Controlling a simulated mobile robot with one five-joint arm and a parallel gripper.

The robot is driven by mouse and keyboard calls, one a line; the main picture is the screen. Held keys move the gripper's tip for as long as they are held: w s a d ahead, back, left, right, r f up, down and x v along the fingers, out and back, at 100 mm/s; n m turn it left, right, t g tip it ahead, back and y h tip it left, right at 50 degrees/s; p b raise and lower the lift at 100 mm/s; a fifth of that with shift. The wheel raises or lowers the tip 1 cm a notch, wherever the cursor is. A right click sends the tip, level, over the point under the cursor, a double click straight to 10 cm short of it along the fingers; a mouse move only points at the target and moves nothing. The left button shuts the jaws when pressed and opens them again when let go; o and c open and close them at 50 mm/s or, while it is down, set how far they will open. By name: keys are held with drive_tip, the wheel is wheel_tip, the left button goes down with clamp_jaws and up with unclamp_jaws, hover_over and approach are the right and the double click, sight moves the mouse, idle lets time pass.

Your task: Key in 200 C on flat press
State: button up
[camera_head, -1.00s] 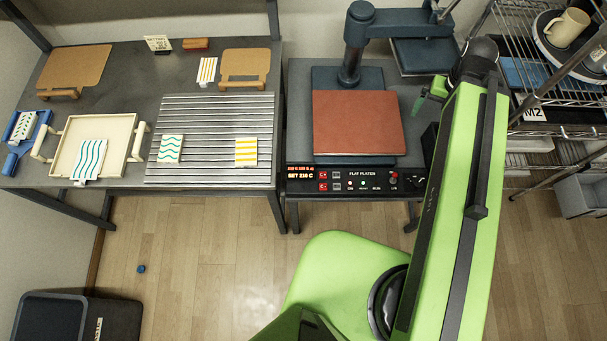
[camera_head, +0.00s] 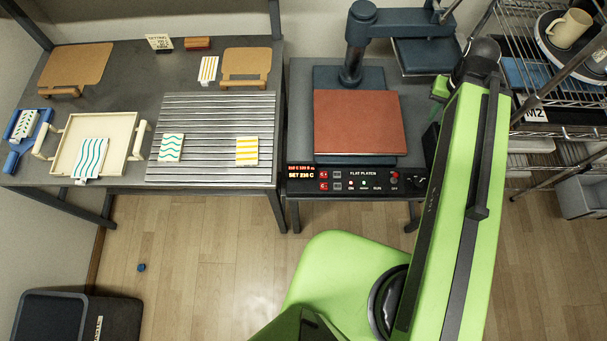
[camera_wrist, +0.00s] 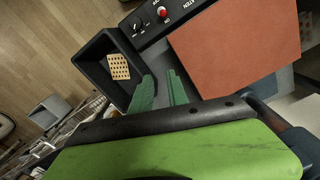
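The flat press has a control panel (camera_head: 360,180) on its front edge, labelled FLAT PLATEN. Its small display (camera_head: 301,171) has a red upper line and a pale SET line in the two hundreds; its last digits are blurred. Red buttons (camera_head: 323,186) sit beside the display. The brown-red platen (camera_head: 359,123) lies behind the panel. My gripper (camera_wrist: 161,80) shows two green fingers with a gap between them and nothing held. It is right of the press, away from the buttons. In the head view the fingers are mostly hidden by my arm.
In the wrist view, a dark bin (camera_wrist: 97,75) holding a dotted tile (camera_wrist: 118,67) is near the fingers. A red knob (camera_wrist: 164,12) is on the panel end. A wire rack (camera_head: 560,130) stands right. A slatted table (camera_head: 209,105) with patterned pieces is left.

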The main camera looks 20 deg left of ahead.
clamp_jaws()
idle(0.9)
